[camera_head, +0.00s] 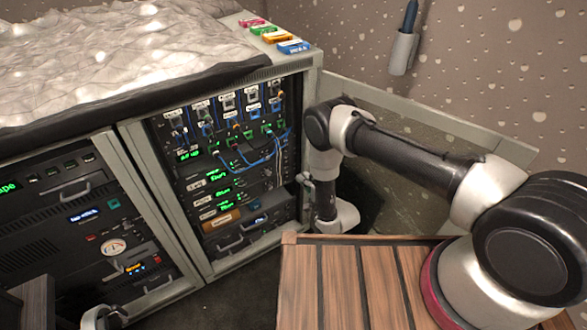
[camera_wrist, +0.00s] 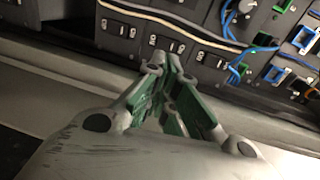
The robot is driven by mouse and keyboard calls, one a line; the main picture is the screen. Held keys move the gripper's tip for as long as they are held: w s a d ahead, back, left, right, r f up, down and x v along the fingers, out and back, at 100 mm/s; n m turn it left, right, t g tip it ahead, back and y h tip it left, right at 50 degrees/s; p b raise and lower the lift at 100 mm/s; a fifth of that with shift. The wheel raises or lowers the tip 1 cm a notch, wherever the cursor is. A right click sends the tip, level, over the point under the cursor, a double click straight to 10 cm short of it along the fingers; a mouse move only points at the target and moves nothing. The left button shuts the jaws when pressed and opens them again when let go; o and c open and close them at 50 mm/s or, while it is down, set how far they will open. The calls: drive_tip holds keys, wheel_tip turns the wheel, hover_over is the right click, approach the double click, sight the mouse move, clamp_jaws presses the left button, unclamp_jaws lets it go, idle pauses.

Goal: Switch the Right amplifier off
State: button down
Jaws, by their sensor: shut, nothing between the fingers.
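The equipment rack (camera_head: 225,150) stands open at the centre of the head view, with sockets, blue cables and green-lit displays.
Blue cables (camera_wrist: 238,68) and a pale cable (camera_wrist: 180,22) run close to the switches. My arm reaches over a wooden slatted top (camera_head: 345,285) to the rack's right edge. A second rack (camera_head: 90,220) stands at left. Coloured blocks (camera_head: 275,36) lie on top.

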sight(289, 163)
drive_tip(key=x, duration=0.8)
drive_tip(key=shift+w+a, duration=0.1)
drive_tip(key=shift+w+a+f, duration=0.15)
drive_tip(key=shift+w+a, duration=0.05)
drive_tip(key=shift+w, duration=0.05)
drive_tip(key=shift+d, duration=0.1)
